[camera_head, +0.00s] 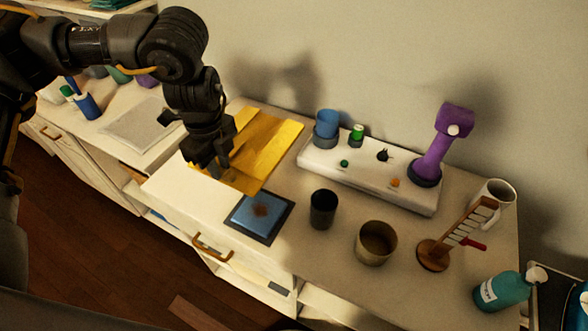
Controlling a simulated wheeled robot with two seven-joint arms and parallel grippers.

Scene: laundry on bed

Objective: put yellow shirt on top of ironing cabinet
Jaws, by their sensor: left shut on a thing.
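The yellow shirt (268,145) is a folded, flat piece of bright yellow cloth with a crease. It lies on the left part of the light wooden cabinet top (335,262). My left gripper (210,168) points down at the shirt's left edge and is shut on it there. The fingers hide part of that edge, so I cannot tell how far it is lifted. My right gripper is not in view.
A second cabinet (75,165) stands left.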

